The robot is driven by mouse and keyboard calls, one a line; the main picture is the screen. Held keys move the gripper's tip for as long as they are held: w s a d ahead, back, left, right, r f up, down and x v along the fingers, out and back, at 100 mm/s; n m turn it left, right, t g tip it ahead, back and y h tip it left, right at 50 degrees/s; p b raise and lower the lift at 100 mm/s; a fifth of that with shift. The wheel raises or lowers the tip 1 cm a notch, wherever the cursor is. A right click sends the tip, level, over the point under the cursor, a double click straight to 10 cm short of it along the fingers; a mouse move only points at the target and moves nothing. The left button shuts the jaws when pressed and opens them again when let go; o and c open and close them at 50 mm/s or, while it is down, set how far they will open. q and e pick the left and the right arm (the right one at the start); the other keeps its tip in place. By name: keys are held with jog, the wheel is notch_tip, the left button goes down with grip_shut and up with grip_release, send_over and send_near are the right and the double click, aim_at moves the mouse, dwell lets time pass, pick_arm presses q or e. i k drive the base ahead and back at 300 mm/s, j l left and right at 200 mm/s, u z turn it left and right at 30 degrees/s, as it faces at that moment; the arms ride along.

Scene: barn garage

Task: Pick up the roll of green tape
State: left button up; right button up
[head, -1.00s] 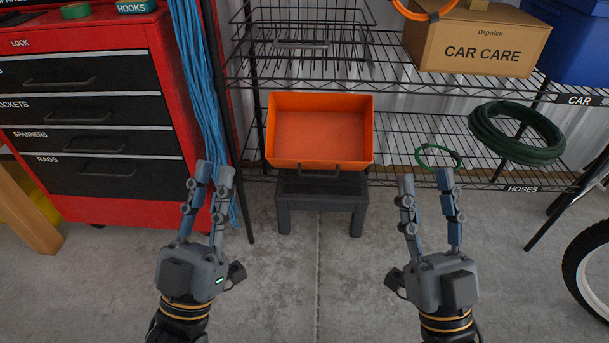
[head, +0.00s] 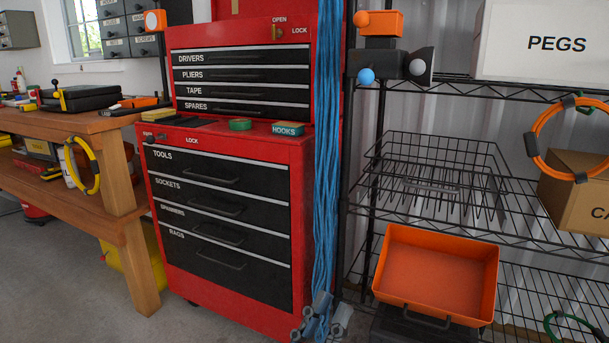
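The roll of green tape (head: 240,124) lies flat on top of the lower red tool chest (head: 262,142), in front of the small upper drawer unit. It is just left of a green and tan box marked HOOKS (head: 288,129). My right gripper is out of view.
Blue rope (head: 327,150) hangs along the chest's right side. An orange bin (head: 436,275) and wire shelves stand to the right. A wooden workbench (head: 75,122) is on the left. Dark flat items lie left of the tape; the chest top's front edge is clear.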

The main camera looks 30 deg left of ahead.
aim_at(236, 124)
jog(key=i+j+u, duration=0.15)
jog(key=u, duration=1)
